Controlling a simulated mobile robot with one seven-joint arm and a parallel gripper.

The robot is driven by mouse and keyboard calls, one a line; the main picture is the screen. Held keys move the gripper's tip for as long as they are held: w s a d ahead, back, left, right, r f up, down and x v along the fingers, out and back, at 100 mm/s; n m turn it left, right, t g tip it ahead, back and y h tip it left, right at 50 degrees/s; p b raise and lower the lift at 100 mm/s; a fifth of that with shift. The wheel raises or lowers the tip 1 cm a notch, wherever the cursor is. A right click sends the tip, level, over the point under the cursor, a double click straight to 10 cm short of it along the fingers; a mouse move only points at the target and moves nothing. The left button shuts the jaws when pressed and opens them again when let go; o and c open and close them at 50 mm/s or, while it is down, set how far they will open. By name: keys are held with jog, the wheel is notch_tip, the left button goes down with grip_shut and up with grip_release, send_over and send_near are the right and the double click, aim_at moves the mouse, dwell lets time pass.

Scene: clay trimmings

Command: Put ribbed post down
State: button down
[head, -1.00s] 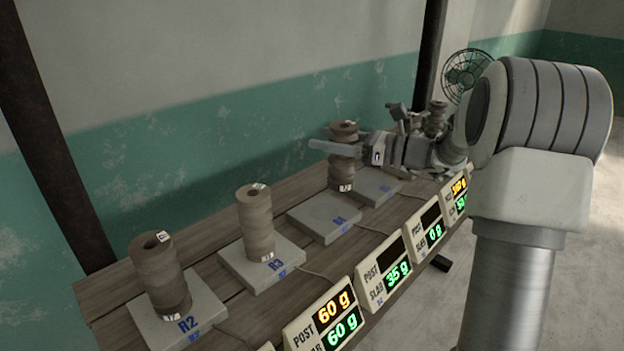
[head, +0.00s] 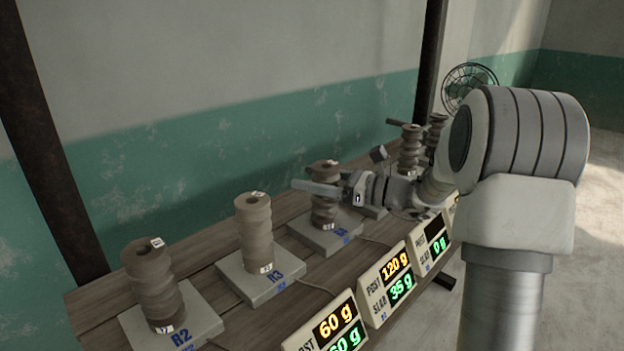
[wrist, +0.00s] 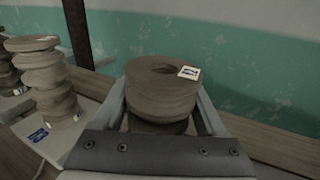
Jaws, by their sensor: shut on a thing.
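The ribbed post (head: 325,211) is a brown, wavy clay column with a hollow top and small white tags. It stands upright at the slab marked R4 (head: 340,243), and its foot appears to touch the slab. My gripper (head: 318,188) is shut on the post, with its fingers across the post's upper half. In the wrist view the post's open top (wrist: 162,90) shows between the two fingers, with a tag on its rim; its lower part is hidden. The readout (head: 392,279) in front shows POST 120 g and SLAB 35 g.
Posts stand on slabs R2 (head: 198,318) and R3 (head: 285,285) to the left. Further ribbed posts (head: 411,150) stand behind my gripper at the right. Readouts (head: 432,240) line the bench's front edge. The wall is close behind.

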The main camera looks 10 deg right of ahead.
grip_release()
jog(key=shift+f, duration=0.1)
jog(key=shift+s+d+r, duration=0.15)
jog(key=shift+d+r, duration=0.1)
jog(key=p+v, duration=0.3)
jog(key=v, duration=0.8)
jog(key=shift+s+d, duration=0.15)
jog(key=shift+s, duration=0.05)
